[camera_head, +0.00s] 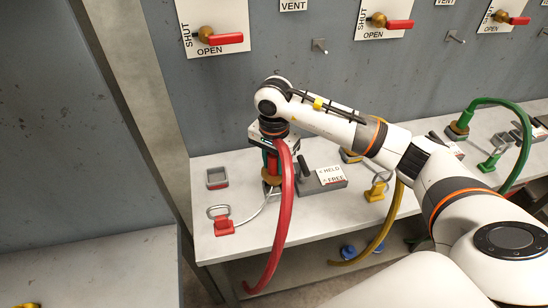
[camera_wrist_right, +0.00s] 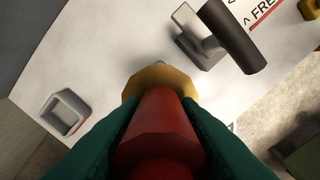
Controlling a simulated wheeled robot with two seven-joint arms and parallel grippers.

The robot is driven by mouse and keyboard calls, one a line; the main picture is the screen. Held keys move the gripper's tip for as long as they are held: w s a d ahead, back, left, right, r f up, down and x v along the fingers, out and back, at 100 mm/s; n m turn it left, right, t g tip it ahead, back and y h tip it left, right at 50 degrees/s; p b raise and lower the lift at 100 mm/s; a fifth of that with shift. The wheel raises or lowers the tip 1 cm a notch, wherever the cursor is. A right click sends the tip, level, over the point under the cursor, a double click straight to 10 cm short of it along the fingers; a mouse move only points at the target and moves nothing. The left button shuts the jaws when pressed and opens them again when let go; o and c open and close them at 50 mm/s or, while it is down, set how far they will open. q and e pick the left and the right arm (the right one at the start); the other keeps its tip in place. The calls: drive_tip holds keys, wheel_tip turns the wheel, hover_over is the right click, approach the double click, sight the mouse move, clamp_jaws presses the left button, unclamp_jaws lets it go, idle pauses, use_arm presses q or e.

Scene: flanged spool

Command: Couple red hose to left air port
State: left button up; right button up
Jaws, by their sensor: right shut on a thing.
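My right gripper (camera_head: 269,155) points down over the bench at the left, shut on the red hose's end. The red hose (camera_head: 284,215) arcs from there over the bench's front edge. In the right wrist view the dark green fingers flank the red hose end (camera_wrist_right: 158,115). A brass collar (camera_wrist_right: 152,78) lies beyond it, with a small grey tip past it; the collar also shows below the fingers in the head view (camera_head: 271,180). I cannot tell whether collar and port are joined, as the hose end hides the area. My left gripper is not in view.
A grey HELD/FREE block (camera_head: 322,180) with a dark lever stands close right of the hose end. An empty grey square holder (camera_head: 217,178) and a red tagged clip (camera_head: 223,224) lie left. Yellow (camera_head: 388,225) and green (camera_head: 510,105) hoses are further right.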

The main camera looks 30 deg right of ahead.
sight(274, 175)
drive_tip(key=shift+f, duration=0.5)
drive_tip(key=shift+f+b, duration=1.5)
drive_tip(key=shift+b, duration=0.3)
drive_tip(key=shift+f+b, duration=0.55)
drive_tip(key=shift+b, duration=0.05)
drive_tip(key=o, duration=1)
drive_tip(key=shift+o, duration=0.2)
wheel_tip(274, 175, up, 12)
drive_tip(key=shift+b, duration=0.75)
